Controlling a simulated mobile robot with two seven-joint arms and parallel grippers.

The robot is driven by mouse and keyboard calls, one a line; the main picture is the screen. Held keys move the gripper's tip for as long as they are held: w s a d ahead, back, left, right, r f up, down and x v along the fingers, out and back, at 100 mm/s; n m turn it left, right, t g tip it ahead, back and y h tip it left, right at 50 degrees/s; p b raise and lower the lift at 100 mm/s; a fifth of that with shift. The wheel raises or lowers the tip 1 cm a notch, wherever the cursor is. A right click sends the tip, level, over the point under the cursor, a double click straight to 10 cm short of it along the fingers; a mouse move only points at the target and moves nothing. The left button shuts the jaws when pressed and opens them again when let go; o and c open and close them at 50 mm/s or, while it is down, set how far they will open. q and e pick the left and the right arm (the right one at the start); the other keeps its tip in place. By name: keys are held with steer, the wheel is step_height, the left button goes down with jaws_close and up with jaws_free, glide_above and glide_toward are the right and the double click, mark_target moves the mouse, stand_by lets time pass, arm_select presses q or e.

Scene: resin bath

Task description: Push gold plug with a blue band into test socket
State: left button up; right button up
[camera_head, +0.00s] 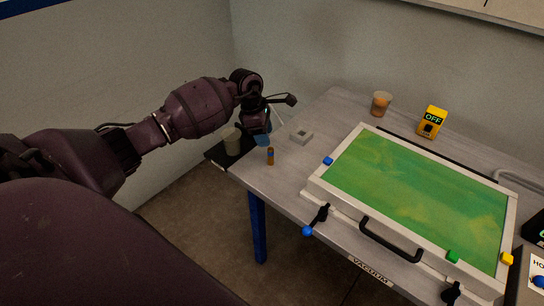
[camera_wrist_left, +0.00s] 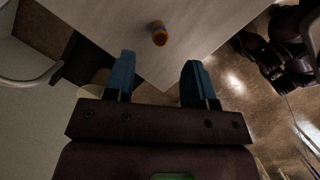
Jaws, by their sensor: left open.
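The gold plug with a blue band (camera_head: 270,156) stands upright near the left corner of the grey table. In the left wrist view the plug (camera_wrist_left: 159,35) is beyond the fingertips, roughly in line with the gap between them. The test socket (camera_head: 301,135), a small light grey block, sits on the table a little behind and to the right of the plug. My left gripper (camera_head: 262,138) is open and empty, just behind the plug in the head view. Its two blue fingers (camera_wrist_left: 160,72) are wide apart and do not touch the plug. My right gripper is not in view.
A large framed tray with green contents (camera_head: 419,190) fills the table's right side, with a black handle and clamps in front. An orange cup (camera_head: 381,104) and a yellow OFF box (camera_head: 432,122) stand behind. A pale cup (camera_head: 232,142) stands by the table's left edge.

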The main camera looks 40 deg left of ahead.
mark_target(269, 148)
arm_select(q)
steer(key=shift+b+x, duration=0.3)
steer(key=shift+x, duration=3.6)
jaws_close()
